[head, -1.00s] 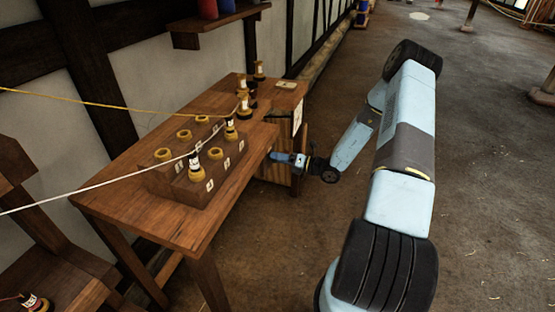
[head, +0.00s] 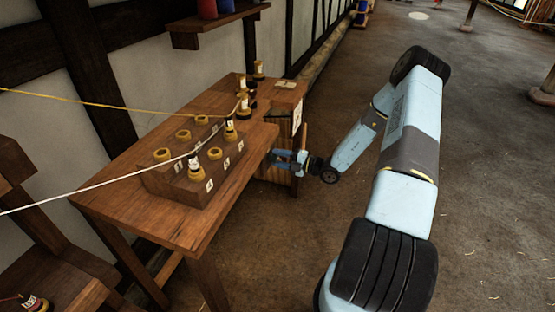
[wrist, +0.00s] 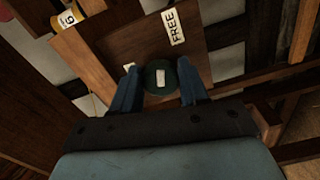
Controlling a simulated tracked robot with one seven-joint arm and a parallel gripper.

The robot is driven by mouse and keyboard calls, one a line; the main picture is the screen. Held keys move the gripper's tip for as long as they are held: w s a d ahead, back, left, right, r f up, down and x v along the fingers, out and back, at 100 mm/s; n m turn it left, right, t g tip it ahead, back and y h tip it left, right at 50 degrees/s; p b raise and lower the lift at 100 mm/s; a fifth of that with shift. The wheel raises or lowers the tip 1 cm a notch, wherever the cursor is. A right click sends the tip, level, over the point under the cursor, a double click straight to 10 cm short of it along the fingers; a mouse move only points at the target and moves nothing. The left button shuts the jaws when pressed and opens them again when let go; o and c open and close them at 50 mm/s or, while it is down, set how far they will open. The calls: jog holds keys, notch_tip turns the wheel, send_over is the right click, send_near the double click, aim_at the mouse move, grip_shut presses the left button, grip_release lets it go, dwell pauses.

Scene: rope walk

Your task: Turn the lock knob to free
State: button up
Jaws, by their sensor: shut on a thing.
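The lock knob (wrist: 161,88) is a dark green round knob with a pale mark on its face, seen in the wrist view. It sits on a brown wooden panel (wrist: 215,32). A white label reading FREE (wrist: 172,26) is fixed to the panel, above the knob in the picture. My gripper (wrist: 160,86) has its two blue fingers on either side of the knob, shut on it. In the head view my gripper (head: 275,156) is at the right side of the wooden table, and the knob is hidden there.
The table (head: 130,205) carries a stepped wooden rack (head: 190,190) with several yellow rings and bobbins. A yellow rope (head: 100,98) and a white rope (head: 90,188) run to bobbins there.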

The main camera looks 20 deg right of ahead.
jog(key=shift+s+d+f+m, duration=0.1)
jog(key=shift+f+m, duration=0.15)
jog(key=shift+m, duration=0.65)
jog(key=o, duration=0.8)
jog(key=shift+o, duration=1)
jog(key=shift+r, duration=0.1)
jog(key=v, duration=1.3)
jog(key=shift+s+d, duration=0.2)
jog(key=shift+d, duration=0.05)
